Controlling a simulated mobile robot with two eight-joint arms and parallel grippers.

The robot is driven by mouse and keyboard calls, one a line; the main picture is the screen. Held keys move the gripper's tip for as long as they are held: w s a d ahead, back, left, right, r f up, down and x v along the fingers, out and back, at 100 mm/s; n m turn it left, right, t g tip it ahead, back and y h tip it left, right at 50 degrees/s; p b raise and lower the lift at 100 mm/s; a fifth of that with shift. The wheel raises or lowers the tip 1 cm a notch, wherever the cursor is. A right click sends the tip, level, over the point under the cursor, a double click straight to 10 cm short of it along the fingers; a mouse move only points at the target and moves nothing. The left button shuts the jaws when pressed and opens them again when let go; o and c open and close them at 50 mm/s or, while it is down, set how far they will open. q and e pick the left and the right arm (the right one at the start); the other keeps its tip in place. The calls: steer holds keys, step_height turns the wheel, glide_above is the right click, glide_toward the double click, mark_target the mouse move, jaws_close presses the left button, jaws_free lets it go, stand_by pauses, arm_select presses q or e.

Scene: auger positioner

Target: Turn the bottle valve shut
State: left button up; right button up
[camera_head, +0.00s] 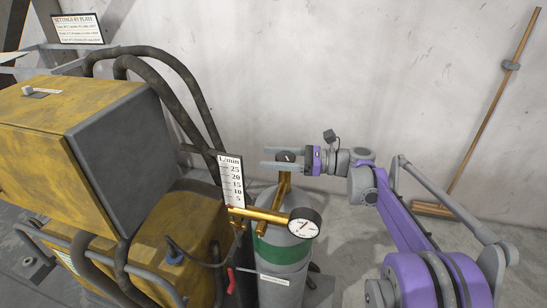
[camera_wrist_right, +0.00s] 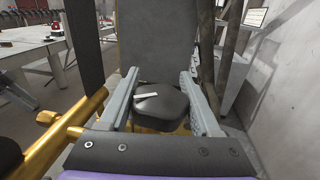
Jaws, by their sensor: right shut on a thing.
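The gas bottle (camera_head: 272,275) is a pale upright cylinder with a green band, standing beside the yellow machine. A brass valve stem (camera_head: 283,187) rises from its top and carries a dark valve knob (camera_head: 288,156). My right gripper (camera_head: 272,158) reaches in from the right, level with the knob, one finger on each side. In the right wrist view the black knob (camera_wrist_right: 160,106) with a white pointer mark sits between the fingers of the right gripper (camera_wrist_right: 158,82), which is shut on it. The fingers partly hide the knob in the head view. My left gripper is out of view.
A brass regulator with a round gauge (camera_head: 304,222) and a flow scale plate (camera_head: 231,180) sits just in front of the valve. The yellow machine (camera_head: 95,130) and dark hoses (camera_head: 190,85) crowd the left. A wall is behind; a broom (camera_head: 485,120) leans at right.

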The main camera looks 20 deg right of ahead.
steer(key=shift+w+d+m+t+h, duration=0.2)
steer(key=shift+m+t+h, duration=0.85)
steer(key=shift+t+h, duration=0.1)
steer(key=shift+w+d+m+t+h, duration=0.2)
steer(key=shift+m+t+h, duration=0.8)
steer(key=shift+t+h, duration=0.1)
steer(key=shift+w+d+m+t+h, duration=0.2)
steer(key=shift+m+t+h, duration=0.85)
steer(key=shift+t+h, duration=0.1)
steer(key=o, duration=1.4)
steer(key=shift+c, duration=0.2)
steer(key=v, duration=1.1)
